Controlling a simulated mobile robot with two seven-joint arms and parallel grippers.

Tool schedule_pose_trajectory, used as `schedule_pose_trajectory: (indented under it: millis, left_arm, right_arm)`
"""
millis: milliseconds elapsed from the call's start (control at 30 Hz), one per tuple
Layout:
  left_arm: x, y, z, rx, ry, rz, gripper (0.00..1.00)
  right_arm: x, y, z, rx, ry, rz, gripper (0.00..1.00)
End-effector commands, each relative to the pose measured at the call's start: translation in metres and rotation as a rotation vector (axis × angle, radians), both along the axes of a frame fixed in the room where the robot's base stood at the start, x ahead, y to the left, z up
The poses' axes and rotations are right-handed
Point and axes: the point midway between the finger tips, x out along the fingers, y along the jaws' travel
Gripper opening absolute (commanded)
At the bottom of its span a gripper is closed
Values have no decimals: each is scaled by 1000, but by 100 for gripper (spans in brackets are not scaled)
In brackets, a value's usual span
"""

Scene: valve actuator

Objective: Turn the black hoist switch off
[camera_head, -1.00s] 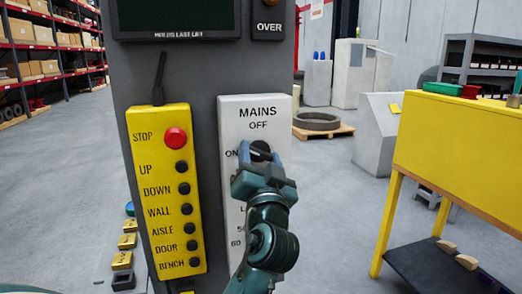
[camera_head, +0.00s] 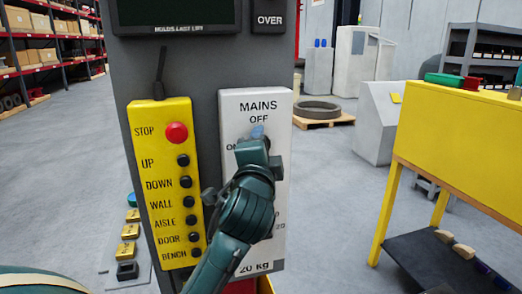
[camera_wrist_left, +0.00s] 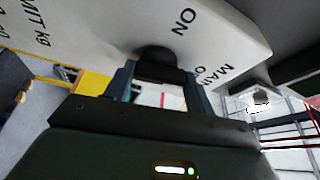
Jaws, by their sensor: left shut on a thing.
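The black hoist switch (camera_wrist_left: 158,58) is a dark rotary knob on the white MAINS box (camera_head: 279,150), with OFF printed above it and ON at its left. In the head view my left gripper covers most of the knob, so its pointing direction cannot be told. My left gripper (camera_head: 257,133) is at the knob just below the word OFF. In the left wrist view its two fingers (camera_wrist_left: 158,76) stand on either side of the black knob and are shut on it. My right gripper is in neither view.
A yellow pendant (camera_head: 167,190) with a red STOP button and several black buttons hangs just left of the MAINS box. Both are on a grey column (camera_head: 208,70). A yellow bench (camera_head: 460,140) stands at the right. Open floor lies between.

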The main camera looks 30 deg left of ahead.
Motion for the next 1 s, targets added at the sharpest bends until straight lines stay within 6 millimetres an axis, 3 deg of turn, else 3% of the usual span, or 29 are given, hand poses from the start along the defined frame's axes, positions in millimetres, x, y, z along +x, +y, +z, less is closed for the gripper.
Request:
schedule_pose_trajectory:
  millis: [300, 867, 900, 1000]
  left_arm:
    - [0, -1, 1, 85, 98, 0, 32]
    - [0, 0, 0, 102, 119, 2, 32]
    - [0, 0, 0, 102, 119, 2, 57]
    - [0, 0, 0, 101, 119, 2, 65]
  right_arm:
    - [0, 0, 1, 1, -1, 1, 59]
    - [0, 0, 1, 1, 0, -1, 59]
    - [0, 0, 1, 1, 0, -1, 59]
    - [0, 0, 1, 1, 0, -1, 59]
